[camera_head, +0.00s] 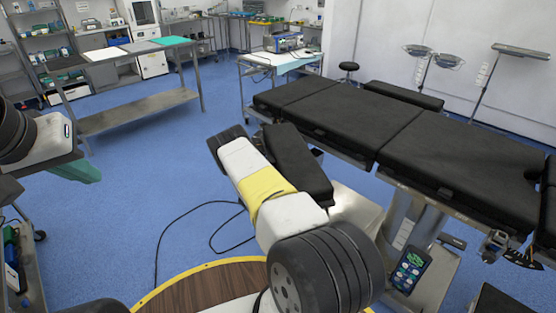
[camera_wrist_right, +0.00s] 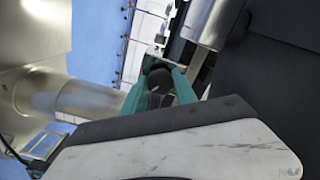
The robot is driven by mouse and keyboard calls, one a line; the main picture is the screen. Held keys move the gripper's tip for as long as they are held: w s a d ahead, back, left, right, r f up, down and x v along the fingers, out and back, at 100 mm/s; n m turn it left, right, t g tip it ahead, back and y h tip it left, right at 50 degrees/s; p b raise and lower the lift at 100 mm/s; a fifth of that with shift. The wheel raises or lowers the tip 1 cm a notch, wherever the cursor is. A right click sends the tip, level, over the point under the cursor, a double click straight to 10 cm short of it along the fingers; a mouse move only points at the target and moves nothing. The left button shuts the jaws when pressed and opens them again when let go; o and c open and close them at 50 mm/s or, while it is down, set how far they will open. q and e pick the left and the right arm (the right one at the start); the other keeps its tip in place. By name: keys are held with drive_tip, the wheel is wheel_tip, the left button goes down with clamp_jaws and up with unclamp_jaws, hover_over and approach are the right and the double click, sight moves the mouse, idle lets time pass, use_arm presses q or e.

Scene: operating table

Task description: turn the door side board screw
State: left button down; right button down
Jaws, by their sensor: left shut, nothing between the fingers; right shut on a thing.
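My right gripper (camera_wrist_right: 160,88) has teal fingers closed around a dark knob-like screw (camera_wrist_right: 161,80) beside metal fittings in the right wrist view. The screw's far end is hidden. In the head view, my right arm covers that gripper and the screw. A black padded side board (camera_head: 298,168) lies beside the near edge of the black operating table (camera_head: 340,118), partly behind my right arm. My left gripper (camera_head: 80,171), with teal fingers, is shut and empty at the left, over the floor and away from the table.
A steel bench (camera_head: 130,118) stands at the back left and a small instrument table (camera_head: 268,66) at the back centre. A handset (camera_head: 409,270) hangs below the table at the right. A dark cable (camera_head: 172,226) lies on the blue floor. Floor between left arm and table is mostly clear.

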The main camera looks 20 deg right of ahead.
drive_tip(key=n, duration=2.4)
drive_tip(key=shift+s+n, duration=0.2)
drive_tip(key=shift+n, duration=0.1)
drive_tip(key=c, duration=1)
unclamp_jaws()
drive_tip(key=shift+o, duration=0.2)
drive_tip(key=v, duration=0.8)
